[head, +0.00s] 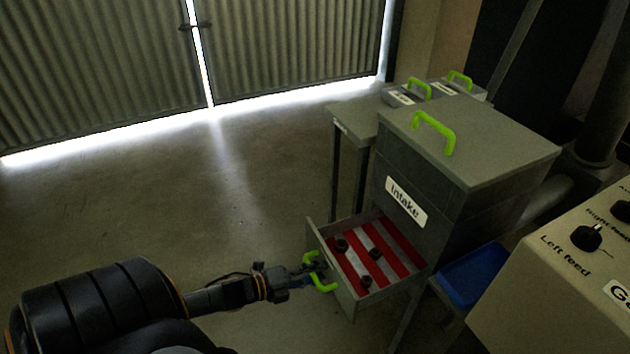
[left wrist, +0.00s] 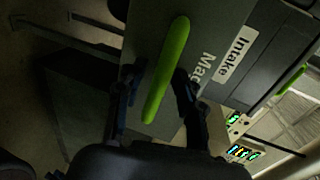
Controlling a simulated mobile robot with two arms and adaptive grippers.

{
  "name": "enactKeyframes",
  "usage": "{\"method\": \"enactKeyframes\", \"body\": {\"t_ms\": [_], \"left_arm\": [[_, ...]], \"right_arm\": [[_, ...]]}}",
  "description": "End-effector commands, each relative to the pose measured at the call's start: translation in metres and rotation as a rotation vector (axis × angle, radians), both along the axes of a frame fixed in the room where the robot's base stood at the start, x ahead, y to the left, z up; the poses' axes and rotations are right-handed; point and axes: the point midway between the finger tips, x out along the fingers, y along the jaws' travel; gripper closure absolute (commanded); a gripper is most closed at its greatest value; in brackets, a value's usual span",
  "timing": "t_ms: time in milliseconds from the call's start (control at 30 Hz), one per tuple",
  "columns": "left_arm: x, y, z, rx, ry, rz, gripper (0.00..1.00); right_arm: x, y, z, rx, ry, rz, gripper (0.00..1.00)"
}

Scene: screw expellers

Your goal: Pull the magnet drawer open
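The magnet drawer (head: 352,306) stands pulled out from under the grey Intake box (head: 420,190) in the head view. Red and light stripes and several small dark pieces show inside it. Its green handle (head: 320,286) is on the front face. My left gripper (head: 308,270) is at this handle. In the left wrist view the handle (left wrist: 168,68) lies between the two fingers of my left gripper (left wrist: 160,84), which stand apart with gaps beside it. The drawer front (left wrist: 145,50) bears a partly hidden label starting "Mag". My right gripper is not in view.
A grey table (head: 352,118) with smaller green-handled boxes stands behind the Intake box. A blue tray (head: 472,278) and a beige control panel (head: 560,275) with knobs are at the right. The floor (head: 200,210) left of the drawer is clear.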

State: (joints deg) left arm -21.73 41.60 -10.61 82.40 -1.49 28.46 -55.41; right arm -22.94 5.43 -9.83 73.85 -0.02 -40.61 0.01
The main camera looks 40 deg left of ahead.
Motion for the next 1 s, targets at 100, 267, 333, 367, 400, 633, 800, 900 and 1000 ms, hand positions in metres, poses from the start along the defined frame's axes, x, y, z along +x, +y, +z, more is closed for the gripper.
{"method": "enactKeyframes", "body": {"t_ms": [100, 267, 333, 367, 400, 633, 800, 900, 1000], "left_arm": [[0.000, 0.000, -0.001, -0.001, 0.001, 0.000, 0.64], [-0.007, 0.002, 0.000, 0.000, 0.004, 0.000, 0.64], [-0.016, 0.006, 0.001, 0.000, 0.005, 0.000, 0.64], [-0.020, 0.007, 0.002, 0.000, 0.005, 0.000, 0.64], [-0.027, 0.010, 0.004, 0.000, 0.005, 0.000, 0.64], [-0.072, 0.029, 0.014, 0.000, 0.006, 0.000, 0.64], [-0.096, 0.039, 0.020, -0.001, 0.004, 0.000, 0.64], [-0.105, 0.043, 0.023, 0.000, 0.002, 0.000, 0.64], [-0.108, 0.045, 0.024, 0.000, 0.000, 0.000, 0.64]], "right_arm": [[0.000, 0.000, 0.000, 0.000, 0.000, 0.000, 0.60], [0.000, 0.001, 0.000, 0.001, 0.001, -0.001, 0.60], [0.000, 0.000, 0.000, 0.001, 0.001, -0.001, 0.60], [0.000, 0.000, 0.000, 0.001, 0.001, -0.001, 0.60], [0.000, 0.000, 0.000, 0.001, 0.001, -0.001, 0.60], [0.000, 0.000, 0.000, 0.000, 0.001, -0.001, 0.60], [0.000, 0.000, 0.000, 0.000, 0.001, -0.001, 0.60], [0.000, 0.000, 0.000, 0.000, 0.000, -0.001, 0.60], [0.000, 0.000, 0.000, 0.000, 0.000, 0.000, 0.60]]}}
